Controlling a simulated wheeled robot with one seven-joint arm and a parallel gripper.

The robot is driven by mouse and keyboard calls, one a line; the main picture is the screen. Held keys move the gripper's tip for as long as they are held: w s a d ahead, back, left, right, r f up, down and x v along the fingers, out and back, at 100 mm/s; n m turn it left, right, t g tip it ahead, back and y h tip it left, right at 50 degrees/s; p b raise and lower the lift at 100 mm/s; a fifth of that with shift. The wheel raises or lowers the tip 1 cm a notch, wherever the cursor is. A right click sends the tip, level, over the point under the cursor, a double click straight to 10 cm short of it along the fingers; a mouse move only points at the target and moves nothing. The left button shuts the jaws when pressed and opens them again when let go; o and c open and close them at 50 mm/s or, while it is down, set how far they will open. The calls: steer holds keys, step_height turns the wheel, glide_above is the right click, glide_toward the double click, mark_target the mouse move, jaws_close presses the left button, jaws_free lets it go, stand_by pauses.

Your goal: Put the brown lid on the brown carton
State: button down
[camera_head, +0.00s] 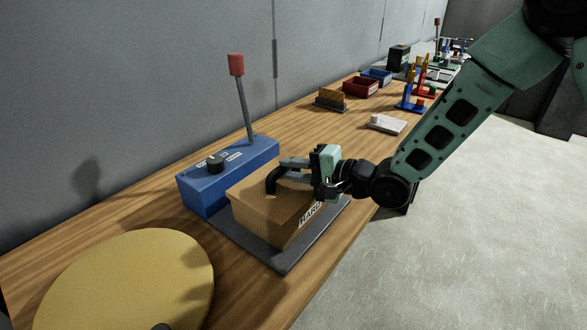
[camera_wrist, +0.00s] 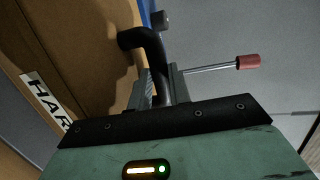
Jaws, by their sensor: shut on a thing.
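The brown carton (camera_head: 268,230) stands on a dark grey base plate, with a white label on its front. The brown lid (camera_head: 248,192) lies over the carton's top, and its edge runs along the upper rim. I cannot tell whether it is fully seated. A black bent handle (camera_head: 271,184) rises from the lid. My gripper (camera_head: 284,170) is shut on this handle. In the wrist view the handle (camera_wrist: 151,45) runs between the fingers, with the lid (camera_wrist: 85,45) beside it and the labelled carton (camera_wrist: 18,105) to the left.
A blue box (camera_head: 196,192) with a red-tipped lever (camera_head: 242,100) stands right behind the carton. A large round yellow disc (camera_head: 125,280) is at the near left. A white block (camera_head: 386,124), red bin (camera_head: 360,87) and blue bin (camera_head: 377,76) stand farther along the table.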

steer(key=c, duration=1.2)
jaws_free()
steer(key=shift+d, duration=0.1)
steer(key=b+v, duration=0.1)
steer(key=v, duration=1.6)
